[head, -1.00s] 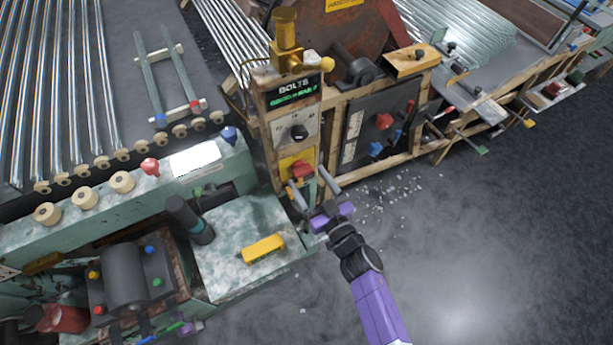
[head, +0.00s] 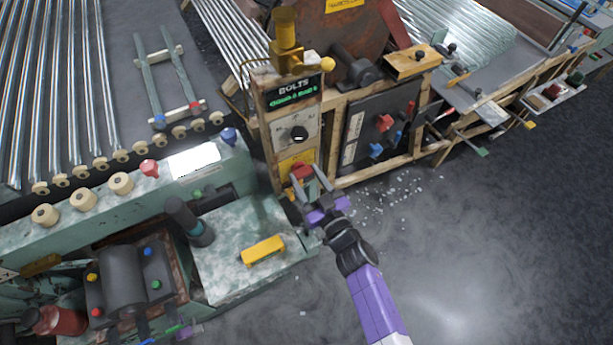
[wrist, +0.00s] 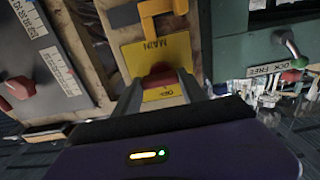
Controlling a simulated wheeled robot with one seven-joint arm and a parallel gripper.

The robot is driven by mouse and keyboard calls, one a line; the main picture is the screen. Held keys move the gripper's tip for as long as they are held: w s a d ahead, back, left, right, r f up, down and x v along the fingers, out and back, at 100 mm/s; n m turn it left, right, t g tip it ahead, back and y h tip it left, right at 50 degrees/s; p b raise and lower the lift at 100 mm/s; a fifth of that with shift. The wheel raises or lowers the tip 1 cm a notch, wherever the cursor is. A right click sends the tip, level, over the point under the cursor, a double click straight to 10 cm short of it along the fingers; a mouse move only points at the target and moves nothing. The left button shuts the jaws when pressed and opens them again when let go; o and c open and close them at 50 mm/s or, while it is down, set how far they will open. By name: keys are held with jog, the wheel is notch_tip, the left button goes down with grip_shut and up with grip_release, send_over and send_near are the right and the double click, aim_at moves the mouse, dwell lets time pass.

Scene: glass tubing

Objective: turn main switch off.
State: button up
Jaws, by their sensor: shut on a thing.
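The main switch is a red knob (head: 301,170) on a yellow plate (head: 288,163) low on the front of the wooden-framed post. In the wrist view the red knob (wrist: 160,74) sits between my fingers, and the yellow plate (wrist: 165,50) reads "MAIN" upside down. My gripper (head: 307,176) is at the knob, coming from the lower right. Its fingers are shut on the knob, one on each side, also in the wrist view (wrist: 161,82). The fingers and gripper body partly hide the knob and the lower part of the plate.
Above the switch are a black dial (head: 299,132) and a "BOLTS" display (head: 294,91). A dark panel (head: 373,145) with red and blue knobs stands to the right. The floor at lower right is clear.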

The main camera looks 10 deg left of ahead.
jog(key=n+b, duration=0.1)
jog(key=n, duration=0.3)
jog(key=n+b, duration=0.2)
jog(key=n, duration=0.7)
jog(key=shift+s+a+b, duration=0.1)
jog(key=shift+a+b, duration=0.05)
jog(key=shift+b, duration=0.25)
jog(key=shift+n+b, duration=0.65)
jog(key=shift+n, duration=1.75)
jog(key=o, duration=1.4)
jog(key=shift+c, duration=0.2)
